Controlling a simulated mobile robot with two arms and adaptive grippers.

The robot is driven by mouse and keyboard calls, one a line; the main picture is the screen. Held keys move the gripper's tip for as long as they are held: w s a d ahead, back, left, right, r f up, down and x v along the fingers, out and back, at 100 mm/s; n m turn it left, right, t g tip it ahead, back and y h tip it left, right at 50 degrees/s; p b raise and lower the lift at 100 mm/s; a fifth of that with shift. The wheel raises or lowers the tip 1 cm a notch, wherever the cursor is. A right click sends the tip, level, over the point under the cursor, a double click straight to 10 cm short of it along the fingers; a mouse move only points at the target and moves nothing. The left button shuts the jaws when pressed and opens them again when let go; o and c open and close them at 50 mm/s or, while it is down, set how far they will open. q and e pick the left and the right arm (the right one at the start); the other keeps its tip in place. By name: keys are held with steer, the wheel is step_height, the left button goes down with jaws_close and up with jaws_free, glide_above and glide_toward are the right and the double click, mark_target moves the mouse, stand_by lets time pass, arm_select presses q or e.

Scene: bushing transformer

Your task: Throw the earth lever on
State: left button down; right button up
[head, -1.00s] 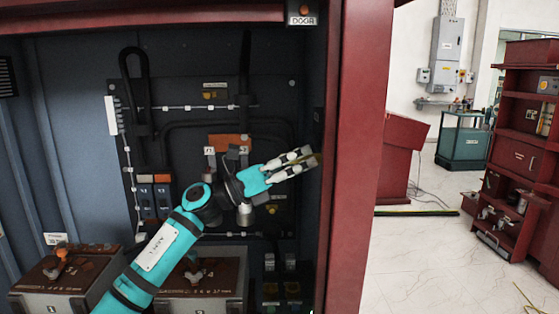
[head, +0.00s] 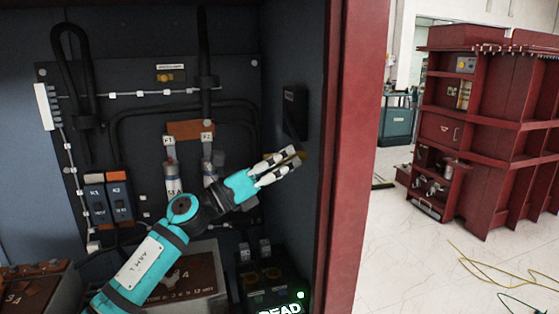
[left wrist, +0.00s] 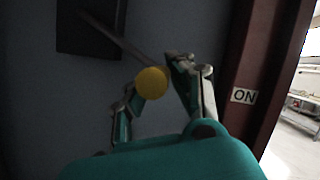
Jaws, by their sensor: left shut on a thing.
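The earth lever shows in the left wrist view as a thin rod with a round yellow knob (left wrist: 151,83) at its end. The rod runs from a dark box on the wall (left wrist: 88,30). That box also shows in the head view (head: 294,112) on the cabinet's right inner wall. My left gripper (head: 290,160) is below the box, its fingers shut on the lever at the knob. In the left wrist view the left gripper (left wrist: 158,92) has a finger on each side of the knob. An ON label (left wrist: 244,96) is right of the knob, apart from it. My right gripper is not in view.
The red cabinet post (head: 355,150) stands close to the right of my gripper. Behind my arm is a dark panel with breakers (head: 107,197) and fuses. A brown-topped block (head: 190,275) is below. A green-lit READ sign (head: 283,308) shows at the bottom.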

arm_select(q)
steer(key=shift+w+a+r+t, duration=0.1)
steer(key=shift+w+a+t, duration=0.2)
steer(key=shift+t, duration=0.1)
steer(key=c, duration=1.6)
jaws_free()
steer(key=o, duration=0.4)
steer(key=shift+w+f, duration=0.2)
steer(key=shift+w, duration=0.05)
steer(key=shift+o, duration=0.2)
steer(key=shift+s, duration=0.1)
steer(key=shift+s+d, duration=0.1)
steer(key=shift+s, duration=0.1)
steer(key=v, duration=1.2)
steer(key=shift+r, duration=0.2)
